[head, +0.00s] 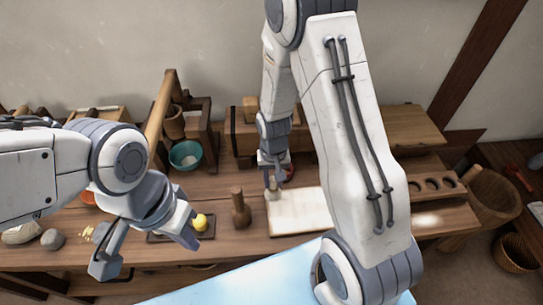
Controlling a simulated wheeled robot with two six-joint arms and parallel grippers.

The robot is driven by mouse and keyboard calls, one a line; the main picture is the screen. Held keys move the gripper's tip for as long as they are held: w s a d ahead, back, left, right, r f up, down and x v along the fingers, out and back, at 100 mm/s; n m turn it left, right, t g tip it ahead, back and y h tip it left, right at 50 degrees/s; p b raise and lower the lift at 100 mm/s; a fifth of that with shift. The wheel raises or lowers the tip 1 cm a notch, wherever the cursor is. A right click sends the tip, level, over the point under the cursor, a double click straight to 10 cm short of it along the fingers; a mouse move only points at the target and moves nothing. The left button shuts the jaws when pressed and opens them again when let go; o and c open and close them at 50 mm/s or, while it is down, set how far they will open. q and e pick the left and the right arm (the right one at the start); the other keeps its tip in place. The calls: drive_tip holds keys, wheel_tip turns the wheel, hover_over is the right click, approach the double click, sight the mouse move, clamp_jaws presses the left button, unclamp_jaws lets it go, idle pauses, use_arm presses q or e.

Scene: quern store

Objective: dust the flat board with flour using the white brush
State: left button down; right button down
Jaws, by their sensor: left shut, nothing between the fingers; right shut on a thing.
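The flat board (300,212) is a pale rectangle lying on the brown workbench, right of centre, its right side partly behind my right arm. My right gripper (273,170) points down over the board's left rear edge. It is shut on the white brush (273,193), a small pale piece below its fingers. I cannot tell whether the brush touches the board.
A yellow round thing (200,222) sits on a dark tray beside my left gripper. A brown wooden bottle shape (240,207) stands left of the board. Grey stones (52,239) lie far left. Wooden boxes line the back; baskets (490,195) stand at the right.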

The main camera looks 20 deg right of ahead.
drive_tip(key=shift+w+d+r, duration=0.1)
drive_tip(key=shift+w, duration=0.3)
wheel_tip(320, 180, up, 2)
drive_tip(key=shift+r+p, duration=0.25)
drive_tip(key=shift+p, duration=0.75)
drive_tip(key=shift+r+p, duration=0.3)
drive_tip(key=shift+r, duration=0.1)
drive_tip(key=shift+w+r+p, duration=0.1)
drive_tip(key=shift+r+p, duration=0.15)
drive_tip(key=shift+p, duration=0.1)
wheel_tip(320, 180, up, 4)
drive_tip(key=p, duration=0.3)
drive_tip(key=shift+p, duration=0.3)
